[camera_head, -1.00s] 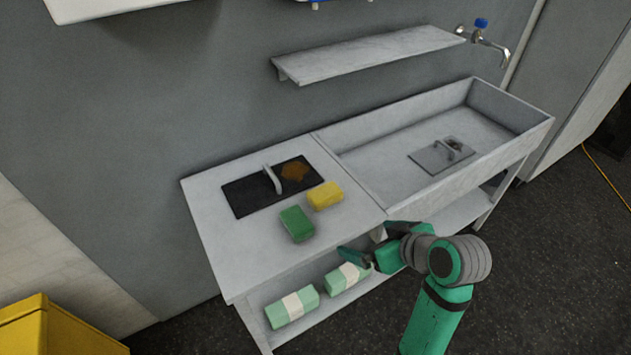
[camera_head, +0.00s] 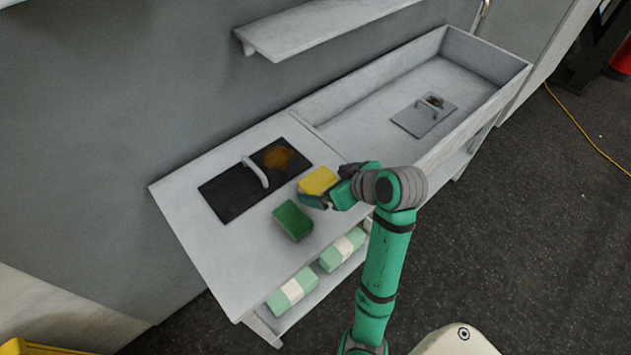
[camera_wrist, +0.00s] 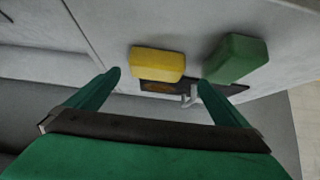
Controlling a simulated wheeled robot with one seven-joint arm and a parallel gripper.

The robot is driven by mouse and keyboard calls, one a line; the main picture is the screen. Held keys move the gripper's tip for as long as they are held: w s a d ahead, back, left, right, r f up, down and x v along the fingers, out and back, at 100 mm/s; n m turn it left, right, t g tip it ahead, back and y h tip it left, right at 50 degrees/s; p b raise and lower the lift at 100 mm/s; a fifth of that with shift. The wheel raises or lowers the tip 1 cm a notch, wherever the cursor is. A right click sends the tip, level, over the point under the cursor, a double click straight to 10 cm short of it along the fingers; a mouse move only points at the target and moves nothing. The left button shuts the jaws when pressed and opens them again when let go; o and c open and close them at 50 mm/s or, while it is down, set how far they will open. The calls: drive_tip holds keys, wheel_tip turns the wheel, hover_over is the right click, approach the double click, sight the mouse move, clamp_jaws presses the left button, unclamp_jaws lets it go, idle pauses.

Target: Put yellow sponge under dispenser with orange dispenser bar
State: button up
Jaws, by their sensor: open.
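The yellow sponge (camera_head: 318,180) lies on the counter at the near right corner of a black plate. In the wrist view the yellow sponge (camera_wrist: 157,63) shows ahead of and between the two fingers. My gripper (camera_head: 322,197) is open at the sponge's near right side; in the wrist view my gripper (camera_wrist: 158,78) has nothing clamped between its fingers. Whether a finger touches the sponge I cannot tell. No dispenser or orange bar shows in the current views.
The black plate (camera_head: 232,190) has a grey handle and a brown stain. A sink basin (camera_head: 365,112) is right, a wall shelf (camera_head: 320,25) above. Wrapped packs (camera_head: 292,291) sit below.

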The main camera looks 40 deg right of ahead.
sight(317, 179)
drive_tip(key=shift+w+d+r+x, duration=0.1)
drive_tip(key=shift+x, duration=0.9)
drive_tip(key=shift+w+d+r+x, duration=0.1)
drive_tip(key=shift+d+x, duration=0.05)
drive_tip(key=shift+x, duration=0.9)
drive_tip(key=shift+w+d+x, duration=0.1)
drive_tip(key=shift+x, duration=0.9)
drive_tip(key=c, duration=1.2)
drive_tip(key=shift+r, duration=0.1)
